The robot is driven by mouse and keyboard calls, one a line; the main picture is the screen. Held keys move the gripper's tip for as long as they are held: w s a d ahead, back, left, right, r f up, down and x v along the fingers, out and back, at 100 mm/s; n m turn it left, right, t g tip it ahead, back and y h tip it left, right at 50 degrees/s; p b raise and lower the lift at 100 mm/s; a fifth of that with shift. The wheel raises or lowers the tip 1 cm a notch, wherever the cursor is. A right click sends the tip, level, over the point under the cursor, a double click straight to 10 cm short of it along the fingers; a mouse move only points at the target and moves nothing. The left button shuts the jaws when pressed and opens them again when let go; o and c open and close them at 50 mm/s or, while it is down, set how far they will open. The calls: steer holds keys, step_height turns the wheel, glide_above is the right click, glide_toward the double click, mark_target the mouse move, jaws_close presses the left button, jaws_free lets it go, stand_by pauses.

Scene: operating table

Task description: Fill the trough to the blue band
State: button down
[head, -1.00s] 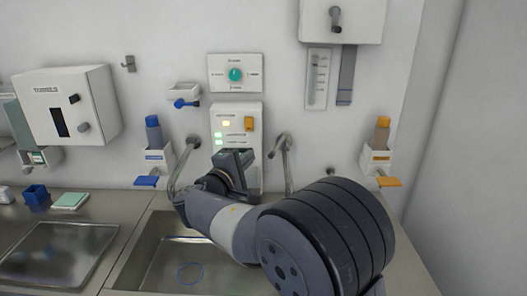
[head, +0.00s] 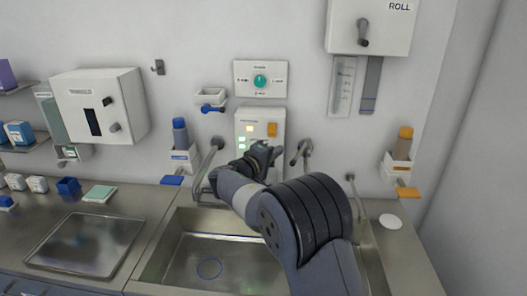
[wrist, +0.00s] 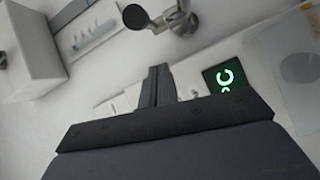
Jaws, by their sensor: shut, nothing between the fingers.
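The trough (head: 160,262) is a steel basin below the wall in the head view. Its floor and a blue ring (head: 209,268) show; I cannot make out any water. A thin bluish line (head: 215,237) runs along its back inner wall. A white wall panel (head: 246,118) with small lights and an orange switch (head: 272,129) is above it. My gripper (head: 268,155) is shut and empty in front of the panel's lower part, left of a grey spout (head: 301,150). In the wrist view my gripper (wrist: 158,72) points between a spout (wrist: 178,20) and a green-lit display (wrist: 225,76).
A teal dial (head: 260,80) is above the panel. A blue-capped bottle (head: 180,134) and an orange-capped bottle (head: 404,142) sit in wall holders either side. A steel tray (head: 85,246) lies left of the trough. My arm covers part of the trough's right side.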

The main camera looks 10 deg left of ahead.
mark_target(300, 153)
steer(key=shift+s+d+f+p, duration=0.2)
steer(key=shift+s+d, duration=0.2)
steer(key=shift+d, duration=0.35)
steer(key=shift+s+d+f+p, duration=0.1)
steer(key=shift+s+d+p, duration=0.1)
steer(key=shift+s+d, duration=0.4)
steer(key=shift+w+d+b, duration=0.2)
steer(key=shift+d+b, duration=0.05)
steer(key=shift+b, duration=0.1)
